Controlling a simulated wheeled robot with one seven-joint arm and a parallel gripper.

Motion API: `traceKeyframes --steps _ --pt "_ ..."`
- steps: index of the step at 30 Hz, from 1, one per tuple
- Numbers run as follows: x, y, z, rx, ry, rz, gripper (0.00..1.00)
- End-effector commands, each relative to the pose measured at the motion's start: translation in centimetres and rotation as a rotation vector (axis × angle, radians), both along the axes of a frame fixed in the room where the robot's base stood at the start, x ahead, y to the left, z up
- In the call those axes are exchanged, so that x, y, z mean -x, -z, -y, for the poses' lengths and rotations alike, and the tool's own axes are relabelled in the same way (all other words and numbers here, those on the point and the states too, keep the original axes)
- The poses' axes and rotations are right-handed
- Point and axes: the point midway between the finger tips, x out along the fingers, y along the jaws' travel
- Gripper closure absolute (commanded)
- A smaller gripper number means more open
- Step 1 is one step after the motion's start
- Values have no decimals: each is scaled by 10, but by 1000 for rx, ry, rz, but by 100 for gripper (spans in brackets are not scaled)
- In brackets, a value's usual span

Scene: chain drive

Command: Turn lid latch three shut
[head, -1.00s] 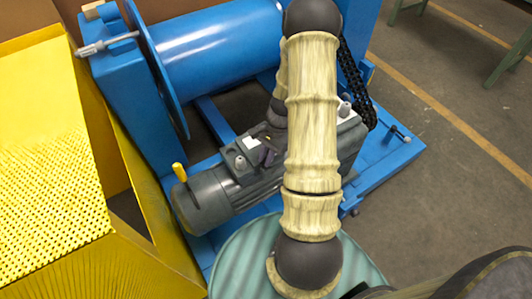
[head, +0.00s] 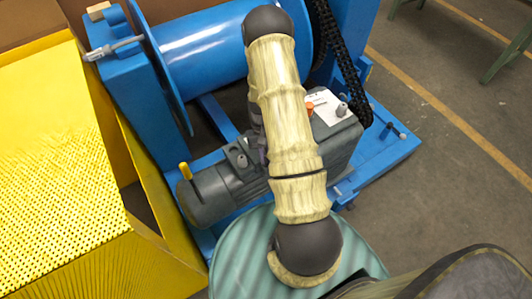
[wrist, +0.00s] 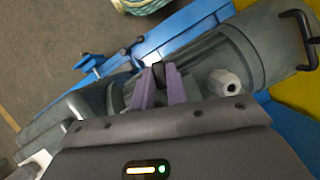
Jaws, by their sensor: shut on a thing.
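My gripper (wrist: 160,84) shows in the wrist view as two purple fingers closed on a small dark piece (wrist: 158,72), which looks like a lid latch. Most of it is covered by the fingers, so its angle cannot be told. It stands at the grey motor-gearbox unit, beside a light hexagonal fitting (wrist: 224,83). In the head view my arm passes over the grey motor (head: 208,194) and gearbox (head: 340,135) and hides most of my gripper. No other latch can be made out clearly.
A blue drum (head: 205,48) and blue frame (head: 400,150) surround the unit, with a black chain (head: 342,60) on the right. A yellow perforated guard (head: 60,190) stands at left. A green ribbed drum (head: 240,255) is in front. An orange knob (head: 309,109) sits on the gearbox.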

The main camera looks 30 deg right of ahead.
Motion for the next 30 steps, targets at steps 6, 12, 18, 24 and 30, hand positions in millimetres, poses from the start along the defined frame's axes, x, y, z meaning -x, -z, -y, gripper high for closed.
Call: traceKeyframes --steps 6,12,18,24,30 --pt "-1 -2 0 0 -180 1 100" --pt "-1 -1 0 1 -289 3 100" --pt "-1 -1 0 1 -343 3 100" --pt "-1 0 0 1 -355 4 100" --pt "-1 0 0 1 -355 4 100"
